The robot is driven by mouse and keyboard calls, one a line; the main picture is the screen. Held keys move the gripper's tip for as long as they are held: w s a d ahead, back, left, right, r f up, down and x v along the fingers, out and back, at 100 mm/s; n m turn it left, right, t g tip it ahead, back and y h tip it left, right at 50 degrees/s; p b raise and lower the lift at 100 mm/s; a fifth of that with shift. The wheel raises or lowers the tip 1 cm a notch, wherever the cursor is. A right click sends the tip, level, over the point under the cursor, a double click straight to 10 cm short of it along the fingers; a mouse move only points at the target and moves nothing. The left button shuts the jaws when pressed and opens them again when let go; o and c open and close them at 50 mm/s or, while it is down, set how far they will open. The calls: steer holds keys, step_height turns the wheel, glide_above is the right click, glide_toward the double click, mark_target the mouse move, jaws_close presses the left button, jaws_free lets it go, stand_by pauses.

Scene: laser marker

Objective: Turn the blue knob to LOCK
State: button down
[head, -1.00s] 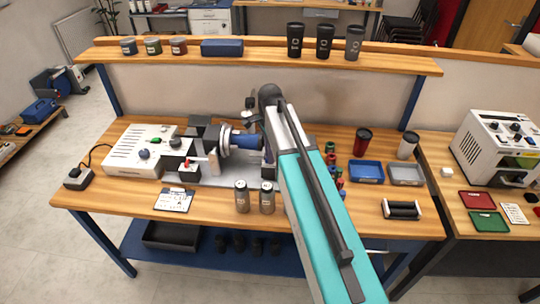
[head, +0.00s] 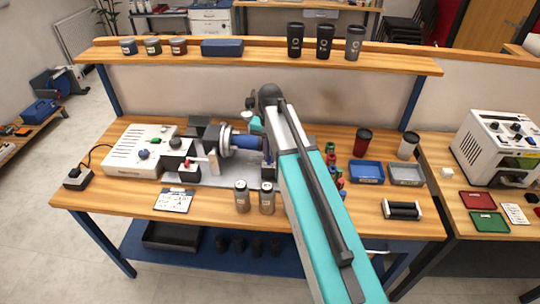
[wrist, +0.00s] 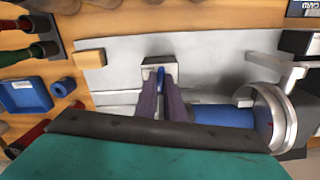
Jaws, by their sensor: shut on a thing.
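In the wrist view my gripper (wrist: 160,84) points down with its two dark fingers closed on a small blue knob (wrist: 160,76). The knob stands on a pale metal block (wrist: 150,63), and the fingers hide much of it. I cannot read any LOCK mark or tell the knob's exact angle. A blue cylinder (wrist: 222,115) held at the silver chuck (wrist: 268,118) lies to the right of the fingers. In the head view my arm covers the knob, and the blue cylinder (head: 243,142) and chuck (head: 226,141) show just left of the arm.
A white control box (head: 130,160) stands left of the chuck. Two grey tumblers (head: 242,197) stand in front. A blue tray (head: 366,181), a grey tray (head: 406,182) and a dark red cup (head: 362,141) are right of my arm. A shelf (head: 270,62) runs behind.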

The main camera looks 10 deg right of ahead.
steer(key=shift+n, duration=1.2)
steer(key=c, duration=1.8)
jaws_free()
steer(key=shift+c, duration=0.2)
steer(key=shift+r, duration=0.15)
step_height(320, 180, up, 14)
steer(key=p, duration=0.8)
steer(key=shift+f+p, duration=0.2)
steer(key=shift+p, duration=0.1)
